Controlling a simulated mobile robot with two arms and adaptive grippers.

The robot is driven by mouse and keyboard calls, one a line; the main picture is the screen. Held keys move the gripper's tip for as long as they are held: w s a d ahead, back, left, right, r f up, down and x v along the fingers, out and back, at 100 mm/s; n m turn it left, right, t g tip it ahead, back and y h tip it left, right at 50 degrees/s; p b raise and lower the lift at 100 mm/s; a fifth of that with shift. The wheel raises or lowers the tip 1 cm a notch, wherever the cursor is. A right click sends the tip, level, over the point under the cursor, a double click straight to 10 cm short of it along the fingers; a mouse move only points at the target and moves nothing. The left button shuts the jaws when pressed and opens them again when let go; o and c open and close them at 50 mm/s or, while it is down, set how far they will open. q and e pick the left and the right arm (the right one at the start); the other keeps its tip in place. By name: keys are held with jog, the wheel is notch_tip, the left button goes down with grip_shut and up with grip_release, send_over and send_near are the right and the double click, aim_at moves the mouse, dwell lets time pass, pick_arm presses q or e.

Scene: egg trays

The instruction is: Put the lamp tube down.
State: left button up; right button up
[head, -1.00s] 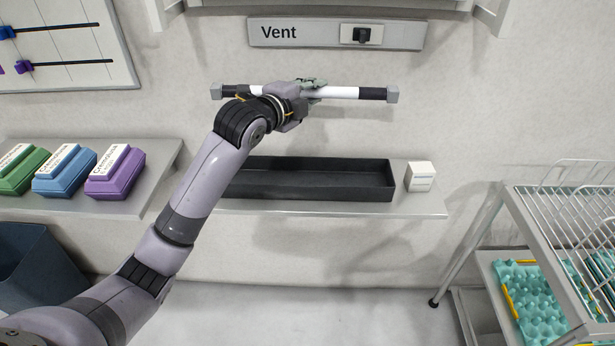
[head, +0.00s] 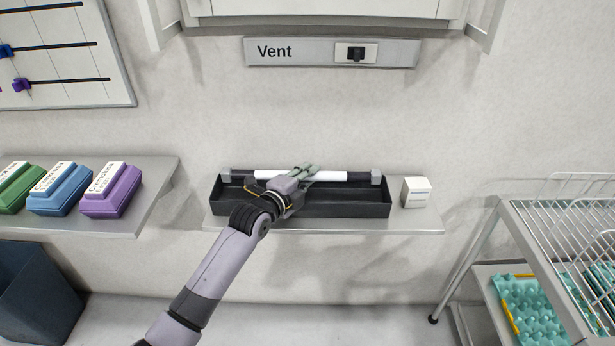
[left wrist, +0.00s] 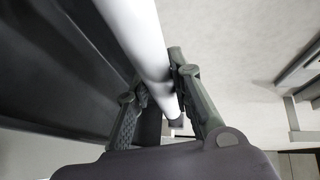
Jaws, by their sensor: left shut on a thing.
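The lamp tube (head: 333,176) is white with black bands and grey end caps. In the head view it lies level, lengthwise over the black tray (head: 345,208) on the shelf, near its back rim. I cannot tell whether it touches the tray. My left gripper (head: 305,174) is shut on the tube near its middle. In the left wrist view the tube (left wrist: 140,40) runs between the two fingers of the gripper (left wrist: 158,92), with the dark tray wall (left wrist: 60,70) at left. My right gripper is not in view.
A small white box (head: 416,192) stands on the shelf right of the tray. Purple (head: 112,192), blue and green boxes sit on the left shelf (head: 150,200). A wire cart (head: 545,235) with teal egg trays stands at right. A Vent panel (head: 310,52) is on the wall above.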

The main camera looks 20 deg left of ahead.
pick_arm(q)
jog(key=shift+f, duration=0.15)
jog(key=shift+f+b, duration=0.35)
jog(key=shift+f, duration=0.15)
jog(key=o, duration=0.8)
jog(key=shift+o, duration=0.2)
jog(key=shift+f, duration=0.1)
jog(key=shift+s+f, duration=0.1)
